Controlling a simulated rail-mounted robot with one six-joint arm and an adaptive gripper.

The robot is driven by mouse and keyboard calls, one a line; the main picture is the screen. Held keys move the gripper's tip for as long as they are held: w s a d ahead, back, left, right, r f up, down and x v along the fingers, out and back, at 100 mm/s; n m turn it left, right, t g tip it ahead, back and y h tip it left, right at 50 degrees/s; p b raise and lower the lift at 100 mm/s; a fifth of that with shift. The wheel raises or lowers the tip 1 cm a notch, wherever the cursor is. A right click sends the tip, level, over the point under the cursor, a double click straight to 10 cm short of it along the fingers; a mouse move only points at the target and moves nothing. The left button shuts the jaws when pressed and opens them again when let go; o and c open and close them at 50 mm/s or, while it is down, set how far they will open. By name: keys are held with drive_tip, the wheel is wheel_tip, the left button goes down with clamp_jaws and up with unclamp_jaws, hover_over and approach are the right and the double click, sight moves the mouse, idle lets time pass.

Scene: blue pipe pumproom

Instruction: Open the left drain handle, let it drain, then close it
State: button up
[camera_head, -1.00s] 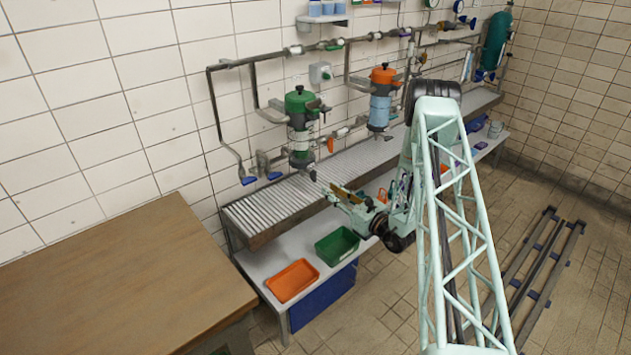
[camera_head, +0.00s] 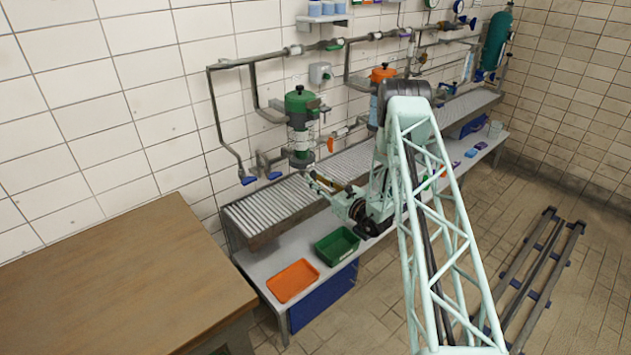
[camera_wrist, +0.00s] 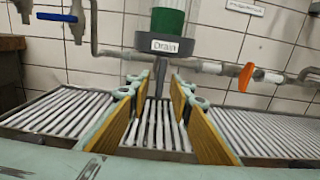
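The left filter (camera_head: 301,130) has a green top and hangs from the wall pipes above the slatted bench. In the wrist view its grey base carries a "Drain" label (camera_wrist: 172,46). A thin grey drain handle (camera_wrist: 160,72) points down below this label. My gripper (camera_wrist: 160,88) is open, with a yellow-padded finger on each side of the handle's line of sight. I cannot tell whether the handle is between the fingers or still beyond them. In the head view my gripper (camera_head: 312,176) is just below the filter, and the handle is hard to make out there.
The slatted bench (camera_head: 262,212) runs below. An orange valve handle (camera_wrist: 246,77) is to the right, blue handles (camera_wrist: 56,17) to the left. A green tray (camera_head: 337,246) and an orange tray (camera_head: 292,281) lie on the lower shelf. A wooden table (camera_head: 110,275) stands front left.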

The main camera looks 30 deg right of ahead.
drive_tip(key=shift+c, duration=0.2)
clamp_jaws()
drive_tip(key=shift+m, duration=0.6)
drive_tip(key=shift+a+m+b, duration=0.2)
drive_tip(key=shift+m+b, duration=0.35)
drive_tip(key=shift+m, duration=0.65)
drive_tip(key=shift+s+a+r+m, duration=0.1)
drive_tip(key=shift+a+r+m, duration=0.1)
drive_tip(key=shift+m, duration=2.25)
drive_tip(key=shift+w+a+r+m, duration=0.1)
drive_tip(key=shift+r+m, duration=0.1)
drive_tip(key=shift+m, duration=2.2)
drive_tip(key=shift+s+a+r+m, duration=0.1)
drive_tip(key=shift+r+m, duration=0.1)
drive_tip(key=shift+m, duration=2.25)
